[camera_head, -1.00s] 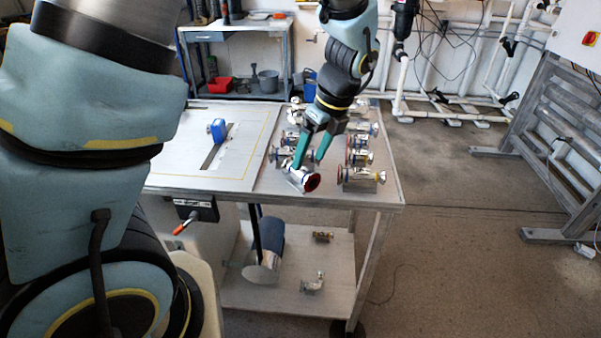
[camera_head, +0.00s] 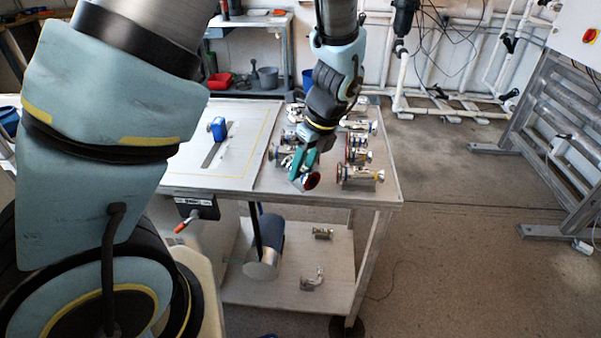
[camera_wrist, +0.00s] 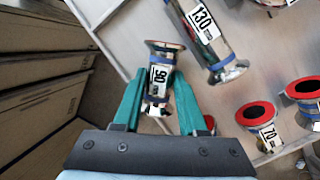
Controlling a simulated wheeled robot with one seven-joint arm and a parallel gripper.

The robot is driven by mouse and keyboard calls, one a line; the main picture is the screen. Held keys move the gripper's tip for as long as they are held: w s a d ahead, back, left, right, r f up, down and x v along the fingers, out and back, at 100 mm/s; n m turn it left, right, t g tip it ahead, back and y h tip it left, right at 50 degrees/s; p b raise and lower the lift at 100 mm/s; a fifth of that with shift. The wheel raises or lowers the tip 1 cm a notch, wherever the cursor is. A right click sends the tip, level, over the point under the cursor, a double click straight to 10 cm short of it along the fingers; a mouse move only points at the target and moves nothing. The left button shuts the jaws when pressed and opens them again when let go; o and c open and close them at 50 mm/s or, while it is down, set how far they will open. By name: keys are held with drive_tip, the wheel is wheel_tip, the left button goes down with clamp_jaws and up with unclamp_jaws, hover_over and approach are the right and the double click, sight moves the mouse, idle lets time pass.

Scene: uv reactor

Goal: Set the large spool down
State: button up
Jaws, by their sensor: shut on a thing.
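My gripper (camera_head: 303,172) is over the near part of the cart's right half. In the wrist view its teal fingers (camera_wrist: 155,108) are shut on a metal spool labelled 90 (camera_wrist: 160,58), with a flared reddish rim and blue bands.
Several other spools and fittings stand on the cart, including a red-ended one (camera_head: 360,174) to the right and one labelled 70 (camera_wrist: 262,120). A slotted panel with a blue part (camera_head: 218,128) is at left. The near right tabletop edge (camera_head: 385,192) is bare.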

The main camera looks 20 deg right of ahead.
clamp_jaws()
drive_tip(key=shift+r, duration=0.1)
idle(0.3)
